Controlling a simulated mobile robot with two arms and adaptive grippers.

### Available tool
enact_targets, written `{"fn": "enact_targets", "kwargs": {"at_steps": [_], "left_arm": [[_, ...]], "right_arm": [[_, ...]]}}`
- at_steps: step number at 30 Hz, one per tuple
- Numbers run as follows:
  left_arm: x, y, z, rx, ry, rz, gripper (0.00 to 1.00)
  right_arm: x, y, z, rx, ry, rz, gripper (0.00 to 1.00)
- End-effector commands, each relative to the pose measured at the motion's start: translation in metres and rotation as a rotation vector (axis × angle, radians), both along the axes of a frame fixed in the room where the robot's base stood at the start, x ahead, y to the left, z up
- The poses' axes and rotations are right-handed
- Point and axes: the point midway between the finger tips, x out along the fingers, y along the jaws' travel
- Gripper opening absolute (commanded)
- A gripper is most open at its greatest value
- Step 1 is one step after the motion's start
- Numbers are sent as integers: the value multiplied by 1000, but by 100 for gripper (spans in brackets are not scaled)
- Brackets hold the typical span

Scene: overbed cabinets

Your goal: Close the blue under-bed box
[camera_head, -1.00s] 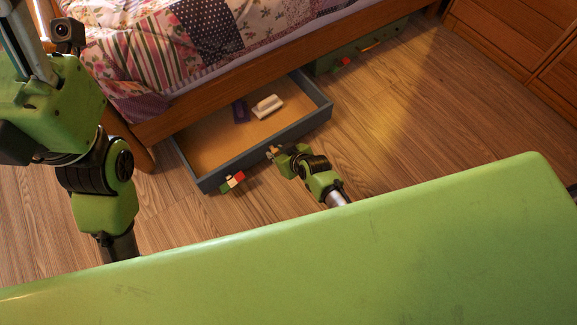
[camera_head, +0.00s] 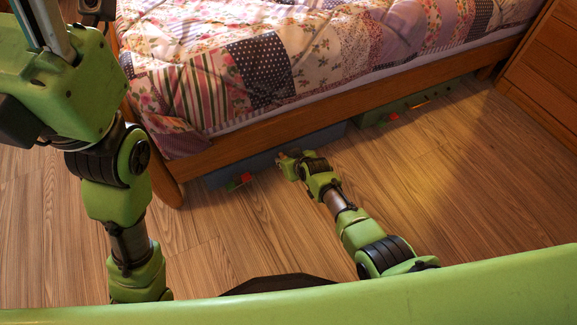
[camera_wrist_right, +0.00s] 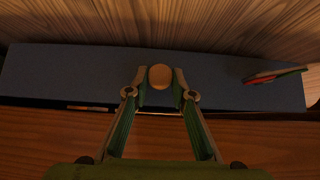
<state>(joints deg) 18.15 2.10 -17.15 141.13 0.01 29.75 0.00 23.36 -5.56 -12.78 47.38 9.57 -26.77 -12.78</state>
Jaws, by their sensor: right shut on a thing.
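The blue under-bed box (camera_head: 318,138) sits beneath the bed's wooden side rail, and only its blue-grey front shows in the head view. Its inside is hidden there. In the right wrist view its front (camera_wrist_right: 60,75) runs across the picture, with a thin dark gap along the rail. My right gripper (camera_head: 281,157) is at the middle of this front. In the wrist view its fingers (camera_wrist_right: 160,88) are shut on the round wooden knob (camera_wrist_right: 160,76) of the box. My left arm comes down at the left, and its gripper is out of view.
A green box (camera_head: 420,100) with a red piece (camera_head: 393,117) is under the bed at right. A wooden dresser (camera_head: 545,75) stands at far right. The floor before the bed is clear.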

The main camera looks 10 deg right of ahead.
Motion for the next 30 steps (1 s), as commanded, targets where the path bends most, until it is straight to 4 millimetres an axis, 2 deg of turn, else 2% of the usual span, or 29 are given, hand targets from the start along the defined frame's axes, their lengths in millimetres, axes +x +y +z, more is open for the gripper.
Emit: {"fn": "enact_targets", "kwargs": {"at_steps": [12, 13, 15, 30], "left_arm": [[-2, 0, 1, 2, -6, 0, 64], [-2, -1, 1, 2, -6, 0, 64], [-2, 0, 1, 1, -7, 0, 64], [-1, 0, 1, -1, -3, 0, 64]], "right_arm": [[2, 0, -1, -1, 2, -1, 0], [2, 0, -1, -1, 2, -1, 25], [2, 0, -1, -1, 2, -1, 39], [-2, -1, 3, 0, 1, 0, 39]]}}
